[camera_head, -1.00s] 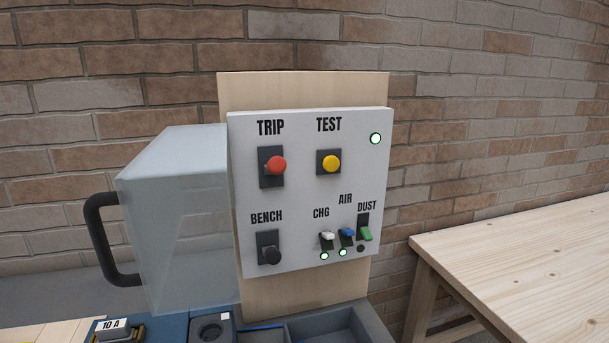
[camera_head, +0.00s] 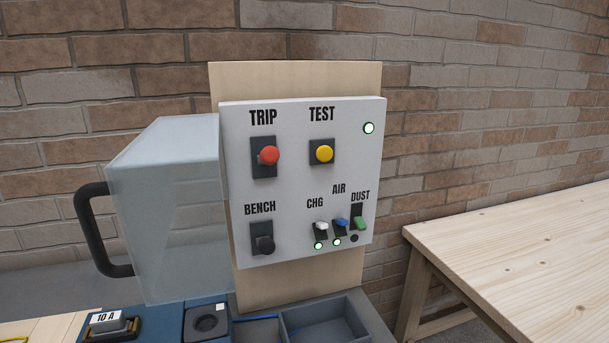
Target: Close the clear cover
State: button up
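The clear cover (camera_head: 165,205) is a see-through box with a black handle (camera_head: 92,230) on its left side. It stands swung open to the left of the white control panel (camera_head: 290,240), at the panel's left edge. The panel's front is uncovered. My gripper is not in view.
The panel is on a wooden board (camera_head: 300,80) before a brick wall. Below are a grey tray (camera_head: 325,315) and a blue base with a 10 A part (camera_head: 108,322). A wooden table (camera_head: 520,240) stands at the right. The space before the panel looks clear.

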aim_at(82, 197)
jog(key=u, duration=0.85)
